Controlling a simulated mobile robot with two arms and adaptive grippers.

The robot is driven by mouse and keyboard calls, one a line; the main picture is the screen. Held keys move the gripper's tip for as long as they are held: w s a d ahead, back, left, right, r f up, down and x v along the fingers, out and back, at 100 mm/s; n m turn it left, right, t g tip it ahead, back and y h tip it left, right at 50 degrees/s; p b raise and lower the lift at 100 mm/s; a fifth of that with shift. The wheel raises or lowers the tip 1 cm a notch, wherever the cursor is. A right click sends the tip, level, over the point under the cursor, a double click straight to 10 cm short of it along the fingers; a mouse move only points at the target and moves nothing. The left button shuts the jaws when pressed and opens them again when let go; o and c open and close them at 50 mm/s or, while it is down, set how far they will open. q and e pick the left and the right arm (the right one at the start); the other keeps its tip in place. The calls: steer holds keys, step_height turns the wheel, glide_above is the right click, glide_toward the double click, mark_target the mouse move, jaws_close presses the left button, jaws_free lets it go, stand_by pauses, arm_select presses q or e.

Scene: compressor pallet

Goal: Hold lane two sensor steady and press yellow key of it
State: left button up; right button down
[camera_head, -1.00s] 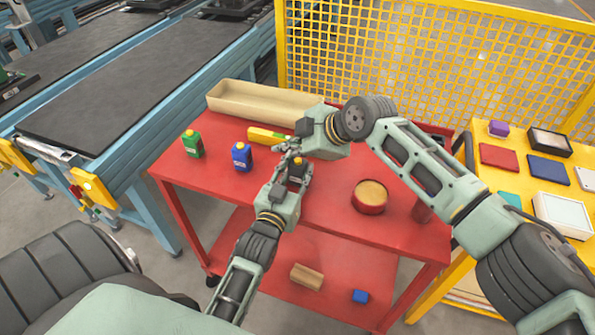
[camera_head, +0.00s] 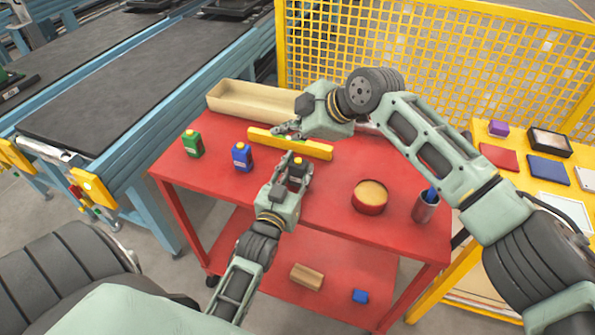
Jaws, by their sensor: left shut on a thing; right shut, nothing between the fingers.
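The lane two sensor (camera_head: 297,166) appears to be the small dark block between the fingers of my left gripper (camera_head: 293,168), over the red cart's top. A small yellow-orange patch shows on its upper part, probably the yellow key. Much of the block is hidden by the fingers. My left gripper is shut on it. My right gripper (camera_head: 284,128) is shut and empty, beyond the sensor and apart from it, beside the long yellow bar. Whether the key is pressed down cannot be seen.
A yellow mesh fence (camera_head: 430,50) stands behind.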

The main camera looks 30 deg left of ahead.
stand_by(0.3)
arm_select(q)
steer(key=o, duration=1.3)
steer(key=v, duration=0.7)
steer(key=shift+s, duration=0.25)
steer(key=shift+f, duration=0.1)
